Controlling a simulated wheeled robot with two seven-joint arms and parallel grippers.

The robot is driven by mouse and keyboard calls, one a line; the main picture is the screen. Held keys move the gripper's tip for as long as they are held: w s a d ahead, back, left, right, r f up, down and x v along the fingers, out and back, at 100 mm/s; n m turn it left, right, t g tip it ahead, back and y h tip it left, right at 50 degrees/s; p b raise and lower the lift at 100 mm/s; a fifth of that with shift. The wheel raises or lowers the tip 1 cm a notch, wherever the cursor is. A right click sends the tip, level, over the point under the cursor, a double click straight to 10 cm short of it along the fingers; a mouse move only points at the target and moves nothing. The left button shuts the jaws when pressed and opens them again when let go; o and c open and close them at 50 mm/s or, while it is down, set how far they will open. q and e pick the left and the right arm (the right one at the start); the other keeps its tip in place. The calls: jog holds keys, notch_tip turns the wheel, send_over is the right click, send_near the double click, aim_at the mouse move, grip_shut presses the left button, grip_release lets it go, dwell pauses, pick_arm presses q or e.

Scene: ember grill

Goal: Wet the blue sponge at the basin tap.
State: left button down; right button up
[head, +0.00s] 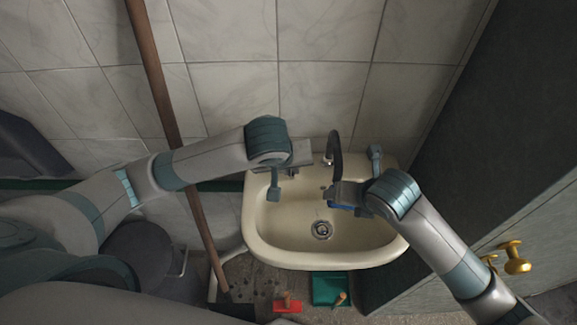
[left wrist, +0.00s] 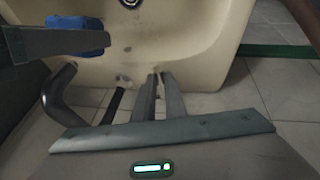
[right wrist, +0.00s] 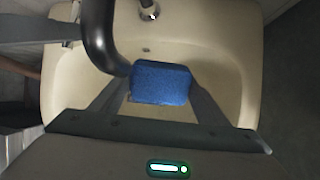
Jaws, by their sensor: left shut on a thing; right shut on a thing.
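The blue sponge (right wrist: 160,83) is clamped between the fingers of my right gripper (head: 337,201), over the basin (head: 290,255). In the head view only a sliver of the sponge (head: 342,207) shows. The tap's dark curved spout (head: 335,148) arches over the basin; its end is beside or above the sponge in the right wrist view (right wrist: 103,40). No water stream is visible. My left gripper (left wrist: 159,80) is shut at the back of the basin beside the tap base (left wrist: 123,82). It grips something small, seemingly the tap's handle, mostly hidden by the fingers.
The drain (head: 321,230) is in the basin floor. A brown pole (head: 160,80) stands left of the basin. A red item (head: 287,305) and a green tray (head: 330,288) lie below the front rim. A dark cabinet (head: 450,140) with brass knobs (head: 514,258) bounds the right.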

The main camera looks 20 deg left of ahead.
pick_arm(q)
jog(key=c, duration=1.8)
grip_release()
jog(key=shift+v, duration=6)
pick_arm(e)
jog(key=shift+d, duration=0.2)
pick_arm(q)
jog(key=shift+f+b, duration=0.3)
pick_arm(e)
jog(key=s+d, duration=0.2)
jog(key=d, duration=0.5)
jog(key=shift+s+d, duration=0.15)
jog(key=shift+d, duration=0.05)
